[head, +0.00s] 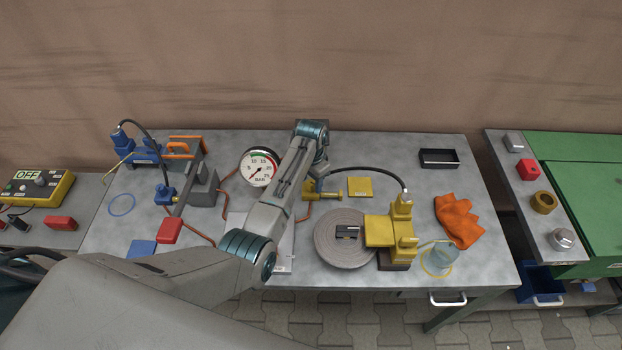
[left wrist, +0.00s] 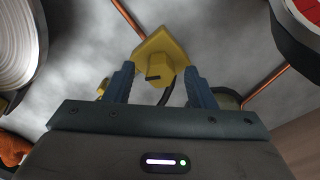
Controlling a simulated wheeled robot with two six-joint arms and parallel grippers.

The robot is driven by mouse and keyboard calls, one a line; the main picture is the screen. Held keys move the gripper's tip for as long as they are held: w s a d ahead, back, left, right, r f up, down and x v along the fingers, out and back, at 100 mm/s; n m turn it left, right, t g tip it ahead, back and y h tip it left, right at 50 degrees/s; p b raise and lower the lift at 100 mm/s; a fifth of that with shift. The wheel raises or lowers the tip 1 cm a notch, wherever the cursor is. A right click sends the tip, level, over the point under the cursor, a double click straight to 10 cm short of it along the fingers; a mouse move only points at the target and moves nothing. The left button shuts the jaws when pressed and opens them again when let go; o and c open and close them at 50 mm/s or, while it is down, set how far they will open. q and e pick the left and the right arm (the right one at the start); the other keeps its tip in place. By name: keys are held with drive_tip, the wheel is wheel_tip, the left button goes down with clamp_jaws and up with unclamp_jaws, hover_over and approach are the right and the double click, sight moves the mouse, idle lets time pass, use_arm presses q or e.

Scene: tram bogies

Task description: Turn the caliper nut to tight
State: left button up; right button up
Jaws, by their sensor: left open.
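A yellow fitting (head: 328,194) with a hose arching to the yellow caliper (head: 390,232) sits on the grey table, between the gauge and the grey disc (head: 341,252). In the left wrist view its yellow nut (left wrist: 162,62) has a dark mark on its face. My left gripper (left wrist: 160,80) is open, with one finger on each side of the nut and a visible gap on both sides. In the head view the left gripper (head: 318,180) is over the fitting, its fingertips mostly hidden. My right gripper is not in view.
A pressure gauge (head: 259,168) stands left of the fitting, with orange-brown pipes nearby. Blue equipment (head: 147,150) is at the left.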

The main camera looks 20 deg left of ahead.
use_arm(q)
drive_tip(key=c, duration=1)
drive_tip(key=shift+r+p, duration=0.1)
drive_tip(key=shift+p, duration=0.25)
drive_tip(key=m+p, duration=0.3)
drive_tip(key=m, duration=0.1)
drive_tip(key=shift+r, duration=0.15)
drive_tip(key=m+p, duration=0.2)
drive_tip(key=m, duration=0.1)
drive_tip(key=shift+m, duration=0.3)
drive_tip(key=m+p, duration=0.1)
drive_tip(key=m, duration=0.2)
drive_tip(key=shift+m+p, duration=0.3)
drive_tip(key=shift+m, duration=0.2)
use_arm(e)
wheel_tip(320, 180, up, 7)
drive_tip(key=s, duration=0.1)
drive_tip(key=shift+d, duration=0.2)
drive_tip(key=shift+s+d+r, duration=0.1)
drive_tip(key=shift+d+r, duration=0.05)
